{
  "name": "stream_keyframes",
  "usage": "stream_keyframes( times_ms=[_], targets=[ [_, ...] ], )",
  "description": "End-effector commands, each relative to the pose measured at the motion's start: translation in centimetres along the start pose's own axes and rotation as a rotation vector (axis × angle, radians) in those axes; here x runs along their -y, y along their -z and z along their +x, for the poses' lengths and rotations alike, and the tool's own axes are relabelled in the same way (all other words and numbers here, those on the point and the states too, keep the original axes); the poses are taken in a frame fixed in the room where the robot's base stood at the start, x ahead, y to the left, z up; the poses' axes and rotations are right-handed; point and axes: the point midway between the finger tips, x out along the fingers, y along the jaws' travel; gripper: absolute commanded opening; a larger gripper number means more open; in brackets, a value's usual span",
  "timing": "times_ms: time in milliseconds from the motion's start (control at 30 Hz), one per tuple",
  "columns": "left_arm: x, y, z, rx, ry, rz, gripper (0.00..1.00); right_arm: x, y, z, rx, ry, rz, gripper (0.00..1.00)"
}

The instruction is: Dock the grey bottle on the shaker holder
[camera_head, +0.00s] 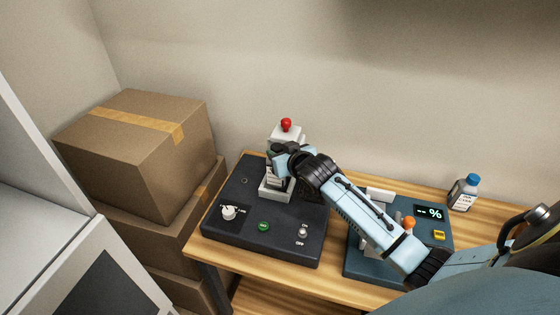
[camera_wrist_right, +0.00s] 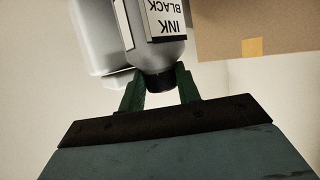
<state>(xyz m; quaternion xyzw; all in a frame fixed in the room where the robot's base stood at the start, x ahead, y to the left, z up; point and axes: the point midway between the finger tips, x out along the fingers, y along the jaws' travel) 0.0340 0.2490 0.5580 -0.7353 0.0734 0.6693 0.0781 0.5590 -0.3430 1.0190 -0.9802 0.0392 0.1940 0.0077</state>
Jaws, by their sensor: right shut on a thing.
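The grey bottle (camera_wrist_right: 158,55), labelled "INK BLACK", appears upside down in the right wrist view, with its black cap between my right gripper's fingers (camera_wrist_right: 160,88). My right gripper (camera_head: 280,158) is shut on the cap. In the head view the gripper and arm hide most of the bottle. The shaker holder (camera_head: 277,189) is a pale stand with a red knob on the black machine. Its pale body (camera_wrist_right: 92,40) shows beside the bottle in the wrist view. The bottle is at the holder's front; I cannot tell whether it is seated. My left gripper is not in view.
The black machine base (camera_head: 240,245) carries a white dial, a green button and a switch. A blue-grey device (camera_head: 365,262) with a "%" display stands under my right arm. A blue-capped bottle (camera_head: 463,194) stands at the back right. Cardboard boxes (camera_head: 130,150) are stacked at the left.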

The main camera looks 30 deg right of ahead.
Motion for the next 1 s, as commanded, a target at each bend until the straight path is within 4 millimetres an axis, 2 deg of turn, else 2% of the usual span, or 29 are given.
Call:
stream_keyframes(
  times_ms=[100,200,567,600,700,767,1000],
  targets=[
    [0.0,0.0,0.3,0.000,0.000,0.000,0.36,0.0,-1.7,0.7,0.000,0.000,0.000,0.00],
    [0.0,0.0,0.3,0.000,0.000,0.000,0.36,0.0,-2.4,1.0,-0.002,0.000,0.001,0.00],
    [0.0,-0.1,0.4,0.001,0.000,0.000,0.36,0.0,-2.7,1.1,-0.002,0.000,0.000,0.00],
    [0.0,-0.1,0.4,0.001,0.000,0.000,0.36,0.0,-2.9,1.1,0.003,0.000,0.000,0.35],
    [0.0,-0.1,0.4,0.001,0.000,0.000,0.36,0.0,-2.9,1.1,0.002,0.000,0.000,0.48],
    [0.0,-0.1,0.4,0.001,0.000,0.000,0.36,0.0,-2.9,1.1,0.002,0.000,0.000,0.55],
    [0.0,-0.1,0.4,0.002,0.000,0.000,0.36,0.0,-2.8,1.1,0.002,0.000,0.000,0.55]
  ],
)
